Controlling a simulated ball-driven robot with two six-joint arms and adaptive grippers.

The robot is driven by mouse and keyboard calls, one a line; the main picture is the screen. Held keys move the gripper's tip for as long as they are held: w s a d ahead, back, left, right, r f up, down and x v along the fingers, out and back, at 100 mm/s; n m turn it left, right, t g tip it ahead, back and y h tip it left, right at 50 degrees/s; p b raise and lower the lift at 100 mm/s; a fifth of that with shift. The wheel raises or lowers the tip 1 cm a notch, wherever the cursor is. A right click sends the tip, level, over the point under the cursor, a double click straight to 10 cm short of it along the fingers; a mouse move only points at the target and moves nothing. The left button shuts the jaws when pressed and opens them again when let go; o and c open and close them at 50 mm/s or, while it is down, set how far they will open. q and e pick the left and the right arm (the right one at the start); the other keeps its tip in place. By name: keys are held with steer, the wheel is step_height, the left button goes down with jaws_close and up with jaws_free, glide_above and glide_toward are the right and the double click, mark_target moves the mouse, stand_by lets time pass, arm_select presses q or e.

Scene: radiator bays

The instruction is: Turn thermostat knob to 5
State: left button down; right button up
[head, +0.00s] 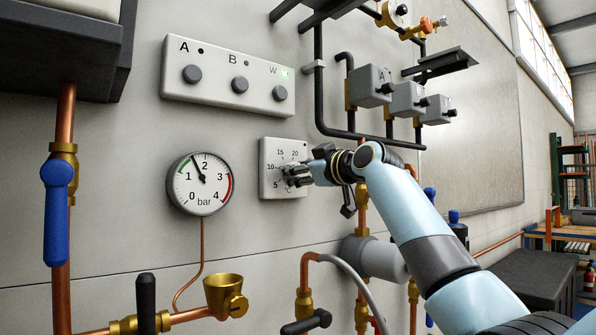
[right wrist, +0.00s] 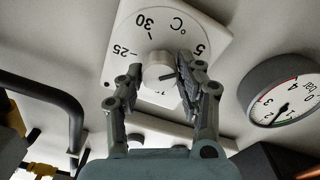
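The thermostat, a square white plate (head: 272,150) with a printed °C scale, is on the wall in the head view. In the right wrist view its plate (right wrist: 128,28) appears upside down. Its round white knob (right wrist: 156,66) is at the centre, with a dark pointer mark aimed rightward; the 5 is at upper right. The finger hides part of the scale there. My right gripper (right wrist: 162,68) has its fingers on either side of the knob. Whether they press on it I cannot tell. The right gripper (head: 297,174) hides the knob in the head view. My left gripper is not in view.
A pressure gauge (head: 200,184) is left of the thermostat, under a panel (head: 228,78) with buttons A, B and W; a green light shows by W. A blue-handled valve (head: 56,210) is at far left. Dark pipes (head: 319,85) and grey boxes (head: 371,86) are above my right arm.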

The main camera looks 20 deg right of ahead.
steer(key=o, duration=0.4)
steer(key=shift+f, duration=0.15)
steer(key=v, duration=1.2)
